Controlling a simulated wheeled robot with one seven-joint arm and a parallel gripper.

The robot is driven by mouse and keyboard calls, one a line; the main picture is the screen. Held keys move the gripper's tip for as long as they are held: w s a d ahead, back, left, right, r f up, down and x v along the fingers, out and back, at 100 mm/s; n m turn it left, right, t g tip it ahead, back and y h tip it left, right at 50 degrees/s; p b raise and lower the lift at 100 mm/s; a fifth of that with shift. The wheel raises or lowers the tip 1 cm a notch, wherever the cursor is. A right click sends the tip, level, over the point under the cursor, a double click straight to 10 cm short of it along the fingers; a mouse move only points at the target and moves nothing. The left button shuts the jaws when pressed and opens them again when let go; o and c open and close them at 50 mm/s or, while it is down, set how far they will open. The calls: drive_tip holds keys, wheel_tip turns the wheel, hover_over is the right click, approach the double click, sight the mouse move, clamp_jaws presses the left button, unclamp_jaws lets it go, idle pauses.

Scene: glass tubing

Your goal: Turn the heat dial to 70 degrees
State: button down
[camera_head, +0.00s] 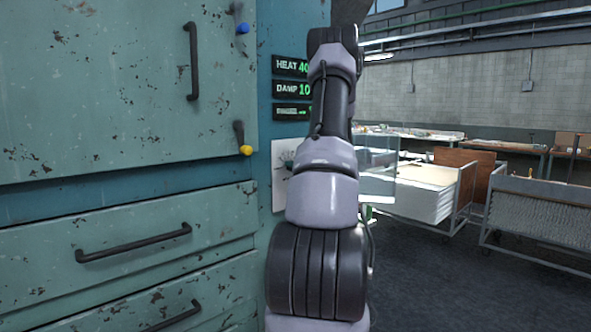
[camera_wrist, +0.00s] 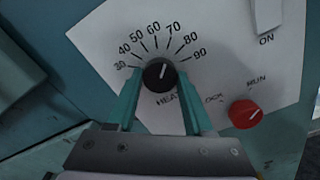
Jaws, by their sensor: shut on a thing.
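The black heat dial (camera_wrist: 160,74) sits on a white panel (camera_wrist: 222,65) in the wrist view, with printed marks from 30 to 90 around its top. Its short white pointer leans up and slightly right, roughly toward the 70 mark. My gripper (camera_wrist: 159,86) is shut on the dial, one teal finger on each side. In the head view the HEAT readout (camera_head: 290,66) shows green digits that look like 40, partly beside my arm.
A red RUN/LOCK knob (camera_wrist: 245,114) is right of the dial, and a pale switch (camera_wrist: 268,15) marked ON is above it. A teal cabinet (camera_head: 110,90) with dark handles fills the left of the head view. Carts (camera_head: 545,210) and open floor lie to the right.

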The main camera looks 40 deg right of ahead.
drive_tip(key=shift+c, duration=1.4)
unclamp_jaws()
drive_tip(key=s, duration=1)
drive_tip(key=shift+s+d, duration=0.4)
drive_tip(key=shift+d, duration=0.05)
